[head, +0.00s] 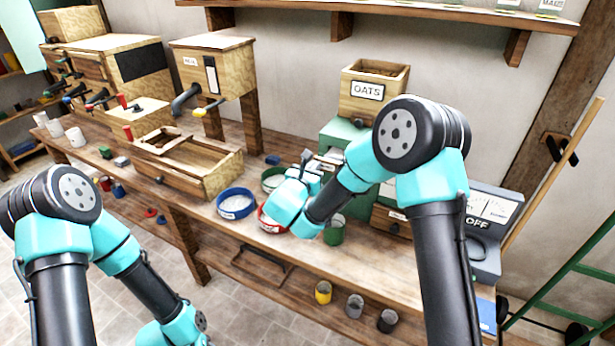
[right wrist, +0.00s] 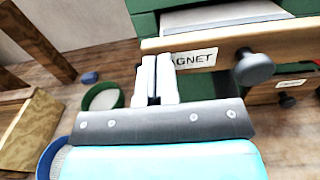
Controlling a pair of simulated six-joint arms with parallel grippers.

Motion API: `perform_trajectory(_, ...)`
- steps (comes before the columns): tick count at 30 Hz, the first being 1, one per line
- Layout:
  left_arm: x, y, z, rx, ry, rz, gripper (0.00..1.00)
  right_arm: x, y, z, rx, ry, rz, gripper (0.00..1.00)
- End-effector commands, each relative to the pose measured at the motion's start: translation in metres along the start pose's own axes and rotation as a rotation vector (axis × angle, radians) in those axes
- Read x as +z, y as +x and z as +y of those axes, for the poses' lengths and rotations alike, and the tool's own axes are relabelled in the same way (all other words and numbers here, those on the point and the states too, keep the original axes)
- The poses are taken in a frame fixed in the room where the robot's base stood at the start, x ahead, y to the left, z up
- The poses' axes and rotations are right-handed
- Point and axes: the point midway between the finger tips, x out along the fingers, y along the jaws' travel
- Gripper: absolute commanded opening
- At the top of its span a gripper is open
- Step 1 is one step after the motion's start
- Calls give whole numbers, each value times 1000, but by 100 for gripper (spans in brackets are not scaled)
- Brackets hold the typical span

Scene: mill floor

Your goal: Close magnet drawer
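The magnet drawer (right wrist: 225,45) shows in the right wrist view as a pale wooden front with a partly covered label ending in "GNET" and a dark round knob (right wrist: 254,67). It stands pulled out of the green cabinet (right wrist: 146,22), with a light grey surface showing behind its front. My right gripper (right wrist: 156,78) has its pale fingers together with nothing seen between them, in front of the label's left end. I cannot tell if they touch the front. In the head view, my right arm hides most of the drawer. My left gripper is out of the picture.
An oats box (head: 366,98) sits on the green cabinet. Blue (head: 236,203) and red (head: 268,222) bowls stand on the bench left of my right gripper, near a wooden trough (head: 217,176). A grey meter box (head: 486,250) stands at right. A second drawer knob (right wrist: 287,102) is close by.

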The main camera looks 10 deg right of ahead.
Motion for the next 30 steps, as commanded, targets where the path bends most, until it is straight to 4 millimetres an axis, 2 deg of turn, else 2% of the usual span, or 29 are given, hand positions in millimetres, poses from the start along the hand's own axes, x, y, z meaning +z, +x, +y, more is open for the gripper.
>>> perform_trajectory(1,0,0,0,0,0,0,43,0,17,-2,-6,2,0,0)
perform_trajectory(4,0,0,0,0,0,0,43,0,43,-2,-7,2,-1,0)
perform_trajectory(7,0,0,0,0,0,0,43,0,63,-1,-4,1,-1,0)
perform_trajectory(10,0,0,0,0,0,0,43,0,73,-1,-2,-1,0,0)
perform_trajectory(23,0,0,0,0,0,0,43,0,78,-2,-4,0,1,0)
perform_trajectory(26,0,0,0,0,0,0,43,0,75,-2,-3,0,1,0)
perform_trajectory(30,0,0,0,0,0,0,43,0,60,0,2,0,2,0)
